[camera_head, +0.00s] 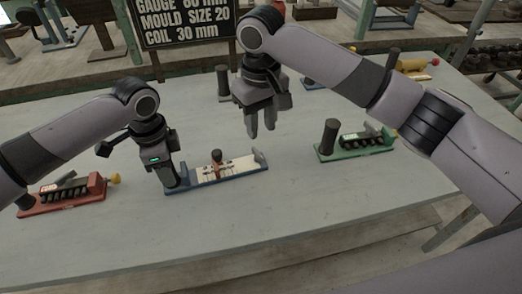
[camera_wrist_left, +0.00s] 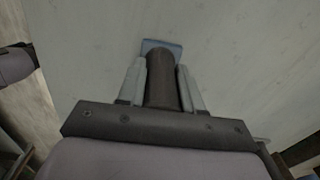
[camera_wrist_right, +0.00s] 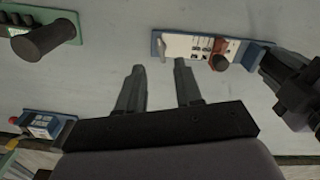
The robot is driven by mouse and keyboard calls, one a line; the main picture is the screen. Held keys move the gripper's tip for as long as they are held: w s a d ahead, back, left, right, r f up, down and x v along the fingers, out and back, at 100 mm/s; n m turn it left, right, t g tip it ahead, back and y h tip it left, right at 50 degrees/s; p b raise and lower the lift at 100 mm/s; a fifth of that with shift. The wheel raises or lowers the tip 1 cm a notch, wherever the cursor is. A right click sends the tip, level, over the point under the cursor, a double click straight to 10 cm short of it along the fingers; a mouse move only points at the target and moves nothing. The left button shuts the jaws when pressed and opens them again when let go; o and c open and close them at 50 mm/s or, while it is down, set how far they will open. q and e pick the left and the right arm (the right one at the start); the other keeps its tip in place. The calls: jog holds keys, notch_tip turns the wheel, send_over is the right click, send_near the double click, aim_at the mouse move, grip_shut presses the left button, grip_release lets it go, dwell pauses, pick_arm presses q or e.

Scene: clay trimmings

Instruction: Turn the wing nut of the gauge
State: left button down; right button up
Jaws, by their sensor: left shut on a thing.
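A blue-based gauge (camera_head: 228,177) with a pale scale plate lies on the table in the middle of the head view. A reddish-brown piece with a dark knob, apparently the wing nut (camera_head: 216,158), stands on the plate; it also shows in the right wrist view (camera_wrist_right: 219,58). My left gripper (camera_head: 170,184) is at the gauge's left end, shut on its dark upright post (camera_wrist_left: 161,80). My right gripper (camera_head: 262,132) is above the table, behind and right of the wing nut. Its fingers (camera_wrist_right: 158,80) are apart and empty, not touching the gauge.
A green device (camera_head: 355,147) with a dark post stands to the right, a red one (camera_head: 70,194) to the left. Another dark post (camera_head: 222,84) and a yellow item (camera_head: 412,65) are at the back. A dark sign (camera_head: 186,20) stands behind. The table front is clear.

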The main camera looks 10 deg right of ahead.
aim_at(261, 156)
notch_tip(261, 156, down, 9)
jog(key=shift+f, duration=0.15)
grip_shut()
